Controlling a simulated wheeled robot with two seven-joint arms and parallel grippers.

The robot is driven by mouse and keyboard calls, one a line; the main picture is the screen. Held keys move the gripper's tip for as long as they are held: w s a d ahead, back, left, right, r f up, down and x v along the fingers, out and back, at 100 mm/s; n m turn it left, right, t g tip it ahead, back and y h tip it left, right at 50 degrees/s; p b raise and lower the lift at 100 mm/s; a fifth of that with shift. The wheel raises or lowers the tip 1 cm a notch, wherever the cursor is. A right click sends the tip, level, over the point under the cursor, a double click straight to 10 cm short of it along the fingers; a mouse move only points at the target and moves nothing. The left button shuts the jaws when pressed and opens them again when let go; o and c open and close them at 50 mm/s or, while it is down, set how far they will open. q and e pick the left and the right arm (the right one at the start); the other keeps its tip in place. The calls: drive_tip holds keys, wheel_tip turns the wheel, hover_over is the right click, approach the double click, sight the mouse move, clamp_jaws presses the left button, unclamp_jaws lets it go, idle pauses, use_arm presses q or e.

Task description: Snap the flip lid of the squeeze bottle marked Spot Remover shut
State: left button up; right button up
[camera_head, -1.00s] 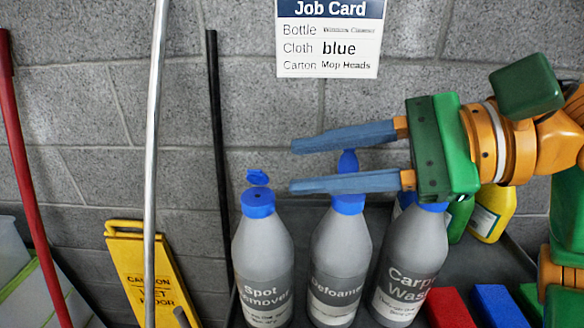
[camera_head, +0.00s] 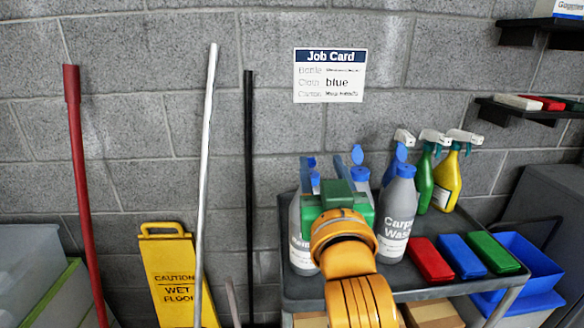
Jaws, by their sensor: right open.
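The Spot Remover bottle (camera_head: 296,222) is a grey squeeze bottle with a blue cap, at the left front of the cart. Only its left side and part of its label show. My right gripper (camera_head: 324,172) is open, reaching over the bottle tops with its blue fingers pointing away from me. Its green body hides much of this bottle and most of the Defoamer bottle beside it. Blue parts show between and beside the fingers; I cannot tell clearly how the Spot Remover lid stands or whether a finger touches it. My left gripper is not in view.
The Carpet Wash bottle (camera_head: 398,210) stands close on the right, its lid raised. Behind are spray bottles, including a yellow one (camera_head: 447,182). A yellow wet-floor sign (camera_head: 172,275) and poles stand left.

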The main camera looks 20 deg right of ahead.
sight(311, 159)
drive_tip(key=shift+g+y, duration=0.4)
drive_tip(key=shift+g, duration=0.2)
drive_tip(key=w+f, duration=0.1)
drive_tip(key=w, duration=0.1)
drive_tip(key=w+d+f+p, duration=0.1)
drive_tip(key=w, duration=0.1)
drive_tip(key=w+d+f, duration=0.1)
drive_tip(key=w, duration=0.1)
drive_tip(key=shift+w+p, duration=0.2)
drive_tip(key=shift+p, duration=0.15)
drive_tip(key=shift+w, duration=0.35)
drive_tip(key=shift+s+a+r, duration=0.1)
drive_tip(key=shift+a+r, duration=0.05)
drive_tip(key=shift+a, duration=0.05)
drive_tip(key=shift+c, duration=0.3)
drive_tip(key=shift+d, duration=0.1)
clamp_jaws()
